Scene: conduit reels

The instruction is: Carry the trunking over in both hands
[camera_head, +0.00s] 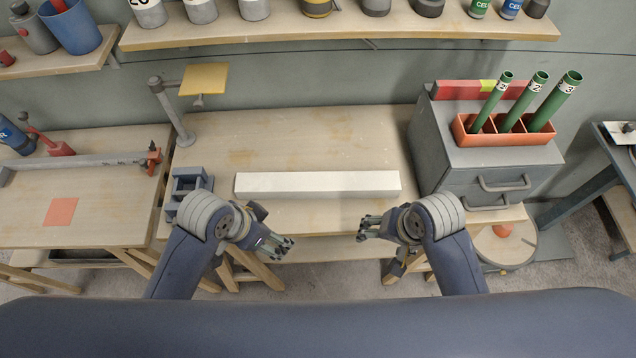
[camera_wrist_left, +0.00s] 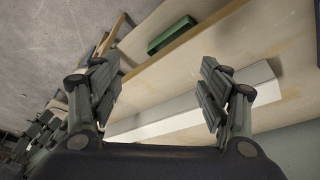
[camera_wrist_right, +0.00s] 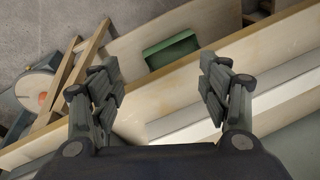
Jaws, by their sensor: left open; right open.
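The trunking is a long white bar (camera_head: 318,183) lying flat along the middle of the wooden bench. It also shows in the left wrist view (camera_wrist_left: 165,124) and the right wrist view (camera_wrist_right: 185,124). My left gripper (camera_head: 287,245) is open and empty, in front of the bench edge near the trunking's left end. My right gripper (camera_head: 363,227) is open and empty, in front of the bench edge near its right end. Neither gripper touches the trunking. In both wrist views the fingers are spread wide.
A grey drawer cabinet (camera_head: 487,165) with an orange holder (camera_head: 500,140) of green tubes stands at the bench's right. A grey bracket (camera_head: 188,186) sits left of the trunking, with a post and yellow plate (camera_head: 204,79) behind. A left bench bears an orange square (camera_head: 60,212). Bench behind the trunking is clear.

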